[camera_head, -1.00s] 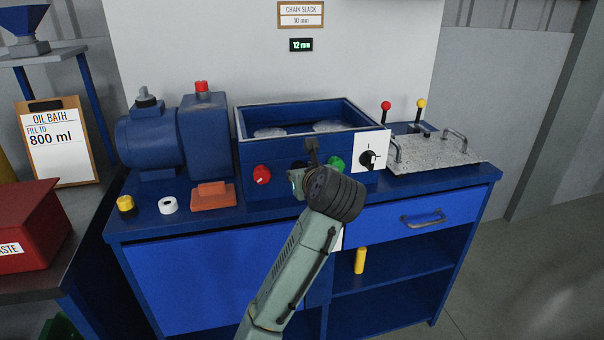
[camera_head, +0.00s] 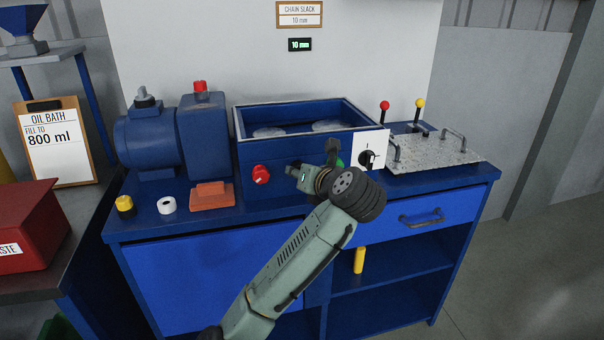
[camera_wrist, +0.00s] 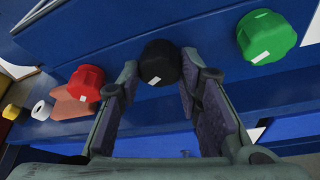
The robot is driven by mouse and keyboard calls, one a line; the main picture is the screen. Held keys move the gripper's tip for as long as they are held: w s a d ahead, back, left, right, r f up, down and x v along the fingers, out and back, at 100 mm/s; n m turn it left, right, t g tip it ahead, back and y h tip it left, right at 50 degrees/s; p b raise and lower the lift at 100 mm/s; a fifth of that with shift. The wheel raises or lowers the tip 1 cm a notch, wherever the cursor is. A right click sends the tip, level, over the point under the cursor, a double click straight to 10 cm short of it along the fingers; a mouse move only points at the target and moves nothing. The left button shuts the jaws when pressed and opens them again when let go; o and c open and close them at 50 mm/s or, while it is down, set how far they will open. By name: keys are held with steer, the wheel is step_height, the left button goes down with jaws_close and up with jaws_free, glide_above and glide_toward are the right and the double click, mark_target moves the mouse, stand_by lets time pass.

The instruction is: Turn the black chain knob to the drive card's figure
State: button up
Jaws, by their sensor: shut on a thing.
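The black chain knob (camera_wrist: 160,60) sits between my gripper's two fingers (camera_wrist: 158,76) in the wrist view, on the blue front of the tester (camera_head: 268,155). My gripper is shut on it. In the head view my wrist and arm hide the knob. The drive card (camera_head: 299,14) on the white back panel reads "CHAIN SLACK 10 mm". The small display (camera_head: 300,44) below it shows 10 mm in green.
A red knob (camera_head: 261,174) lies left of the black one and a green knob (camera_wrist: 266,37) right of it. A switch plate (camera_head: 370,148) stands further right. An orange block (camera_head: 211,195) and white ring (camera_head: 167,205) lie on the bench at left.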

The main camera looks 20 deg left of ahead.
steer(key=shift+r, duration=0.1)
steer(key=o, duration=1.1)
steer(key=shift+o, duration=0.2)
steer(key=v, duration=0.7)
steer(key=shift+s, duration=0.2)
steer(key=shift+d, duration=0.1)
